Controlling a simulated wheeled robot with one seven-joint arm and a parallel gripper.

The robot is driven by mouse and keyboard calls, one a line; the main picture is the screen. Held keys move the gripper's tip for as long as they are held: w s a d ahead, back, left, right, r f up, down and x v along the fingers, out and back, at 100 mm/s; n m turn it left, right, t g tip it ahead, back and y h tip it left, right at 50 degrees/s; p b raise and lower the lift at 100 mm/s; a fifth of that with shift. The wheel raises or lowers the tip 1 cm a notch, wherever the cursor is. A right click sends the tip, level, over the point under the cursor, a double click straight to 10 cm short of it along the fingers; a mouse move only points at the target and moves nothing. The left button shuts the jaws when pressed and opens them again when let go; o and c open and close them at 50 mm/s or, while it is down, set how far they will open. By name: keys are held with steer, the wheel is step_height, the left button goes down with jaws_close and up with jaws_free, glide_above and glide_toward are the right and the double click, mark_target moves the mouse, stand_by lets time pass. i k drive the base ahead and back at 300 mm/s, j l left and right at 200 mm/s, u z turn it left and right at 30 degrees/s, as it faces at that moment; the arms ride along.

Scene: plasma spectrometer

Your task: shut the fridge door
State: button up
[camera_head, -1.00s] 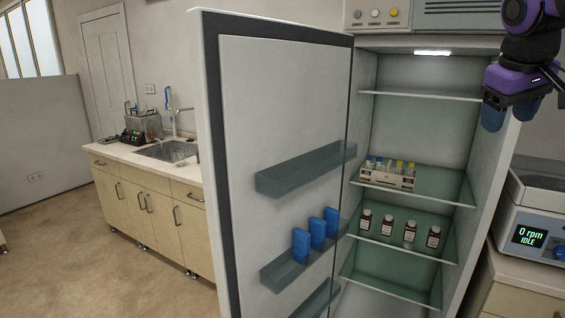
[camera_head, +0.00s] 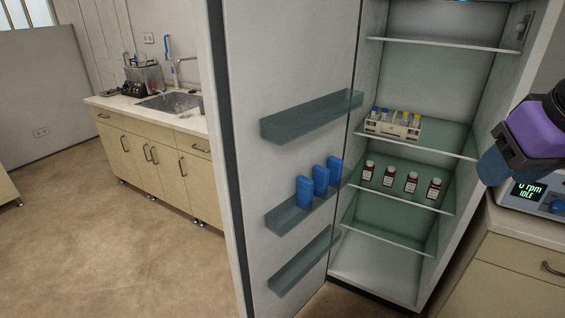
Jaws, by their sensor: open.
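The fridge door (camera_head: 290,75) stands wide open, swung out to the left of the fridge body, with its inner face and shelves toward me. The fridge interior (camera_head: 430,75) is open to view on the right of the door. My gripper (camera_head: 493,168) is at the right edge of the picture, in front of the fridge's right side wall. It is open and empty, apart from the door, with the whole fridge opening between them. The door's outer face and handle are hidden.
Several blue items (camera_head: 320,181) stand on a door shelf. A vial rack (camera_head: 393,123) and several brown bottles (camera_head: 411,182) stand on the fridge shelves. A centrifuge (camera_head: 535,197) sits on a counter at right. Floor (camera_head: 125,250) is free left of the door; a sink counter (camera_head: 150,100) stands behind.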

mark_target(277, 77)
steer(key=i+j+u, duration=0.1)
steer(key=u, duration=1.3)
steer(key=i+l+u, duration=0.1)
steer(key=i+u, duration=0.4)
steer(key=i, duration=1.05)
steer(key=i+z, duration=0.2)
steer(key=i, duration=0.4)
steer(key=i+j+z, duration=0.15)
steer(key=i, duration=0.45)
steer(key=i+j+z, duration=0.2)
steer(key=i, duration=0.4)
steer(key=i+z, duration=0.15)
steer(key=z, duration=0.25)
steer(key=i+z, duration=0.15)
steer(key=z, duration=0.25)
steer(key=i+j+z, duration=0.1)
steer(key=z, duration=0.3)
steer(key=i+j+z, duration=0.15)
steer(key=z, duration=2.6)
steer(key=k+z, duration=0.3)
steer(key=i+l, duration=0.05)
steer(key=i, duration=0.05)
